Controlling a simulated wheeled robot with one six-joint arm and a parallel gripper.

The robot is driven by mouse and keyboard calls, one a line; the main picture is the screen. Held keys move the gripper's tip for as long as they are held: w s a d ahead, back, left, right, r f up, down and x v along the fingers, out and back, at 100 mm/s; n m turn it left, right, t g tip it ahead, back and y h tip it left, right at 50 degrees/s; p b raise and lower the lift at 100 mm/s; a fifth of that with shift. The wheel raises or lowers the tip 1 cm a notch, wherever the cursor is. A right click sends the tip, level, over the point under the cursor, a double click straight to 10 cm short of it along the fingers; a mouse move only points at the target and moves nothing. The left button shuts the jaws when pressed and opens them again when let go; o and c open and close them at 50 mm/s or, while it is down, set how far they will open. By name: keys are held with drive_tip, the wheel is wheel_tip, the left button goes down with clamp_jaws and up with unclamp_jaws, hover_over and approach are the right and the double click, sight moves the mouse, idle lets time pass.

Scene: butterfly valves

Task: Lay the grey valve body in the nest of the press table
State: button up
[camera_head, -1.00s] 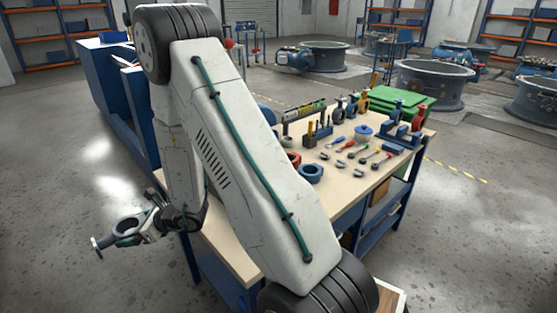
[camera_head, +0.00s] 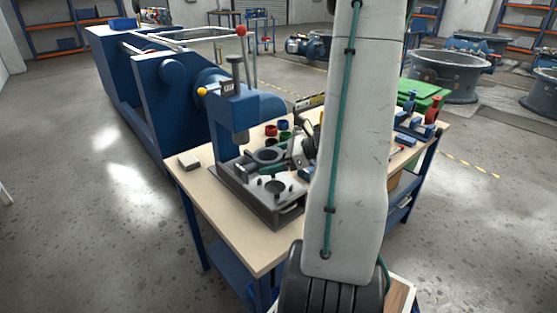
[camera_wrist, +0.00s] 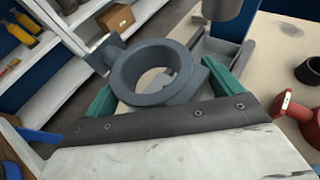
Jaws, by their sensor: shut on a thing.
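The grey valve body (camera_wrist: 155,75), a thick ring with lugs, sits between the teal fingers of my gripper (camera_wrist: 165,88) in the wrist view. My gripper (camera_head: 268,160) is shut on it, and the ring of the valve body (camera_head: 267,155) also shows in the head view. It appears held over the rear part of the dark press table (camera_head: 284,212), near the grey ram (camera_head: 240,136) of the blue press. Pins and a round hole show on the front of the press table. The nest under the valve body is largely hidden, and the gap below cannot be judged.
The blue press frame (camera_head: 241,108) stands close behind and left of the valve body. Red, green and dark rings (camera_head: 271,130) stand behind it on the wooden bench (camera_head: 215,223).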

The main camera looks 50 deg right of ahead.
drive_tip(key=shift+s+d+r, duration=0.1)
drive_tip(key=shift+s+d, duration=0.1)
drive_tip(key=shift+s, duration=0.25)
drive_tip(key=shift+s+d+r, duration=0.1)
drive_tip(key=shift+s+d, duration=0.05)
drive_tip(key=shift+s, duration=0.3)
drive_tip(key=shift+f, duration=3.55)
drive_tip(key=shift+s+a+f, duration=0.25)
drive_tip(key=shift+s+f, duration=0.05)
drive_tip(key=shift+f, duration=0.2)
drive_tip(key=o, duration=1.1)
drive_tip(key=v, duration=0.5)
drive_tip(key=r+v, duration=0.1)
drive_tip(key=v, duration=0.2)
drive_tip(key=shift+w+d, duration=0.2)
drive_tip(key=shift+w, duration=0.1)
drive_tip(key=shift+r, duration=0.1)
